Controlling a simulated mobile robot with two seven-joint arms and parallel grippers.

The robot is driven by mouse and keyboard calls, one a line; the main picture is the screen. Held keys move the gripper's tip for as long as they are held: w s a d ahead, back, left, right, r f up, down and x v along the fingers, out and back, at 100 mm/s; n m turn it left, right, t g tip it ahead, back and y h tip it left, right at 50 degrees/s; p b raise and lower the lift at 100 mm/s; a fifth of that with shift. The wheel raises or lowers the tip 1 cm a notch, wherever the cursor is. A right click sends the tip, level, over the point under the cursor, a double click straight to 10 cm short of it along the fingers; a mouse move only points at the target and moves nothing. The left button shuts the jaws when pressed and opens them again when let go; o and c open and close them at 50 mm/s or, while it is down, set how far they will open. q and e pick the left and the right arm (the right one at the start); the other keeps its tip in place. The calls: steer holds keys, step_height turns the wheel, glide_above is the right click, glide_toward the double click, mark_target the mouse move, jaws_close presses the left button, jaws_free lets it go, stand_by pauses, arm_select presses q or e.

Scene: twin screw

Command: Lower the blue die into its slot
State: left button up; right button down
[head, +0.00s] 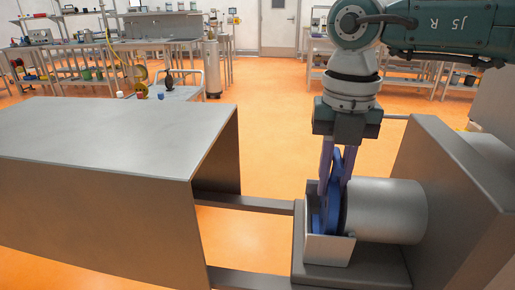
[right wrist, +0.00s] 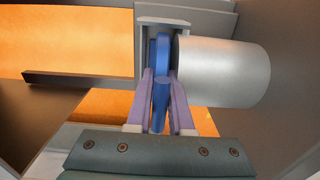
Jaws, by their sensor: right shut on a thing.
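The blue die (head: 333,205) is a round blue disc with an upright tab; it also shows in the right wrist view (right wrist: 162,55). My right gripper (head: 333,182) has its purple fingers on either side of the die's tab and is shut on it, pointing down. The die's lower part is inside the grey, open-topped slot holder (head: 328,248), beside the end of the silver cylinder (head: 390,210). The front wall hides the die's bottom edge, so I cannot tell whether it rests on the floor of the slot. My left gripper is not in view.
A large grey metal box (head: 100,145) stands on the left. Two grey rails (head: 243,202) link it to the holder's base. A tall grey block (head: 455,190) closes the right side, behind the cylinder. Orange floor and workbenches lie beyond.

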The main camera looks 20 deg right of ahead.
steer(key=c, duration=0.7)
jaws_free()
step_height(320, 180, up, 9)
steer(key=shift+w+f+b, duration=0.1)
steer(key=shift+b, duration=0.65)
steer(key=shift+r, duration=0.6)
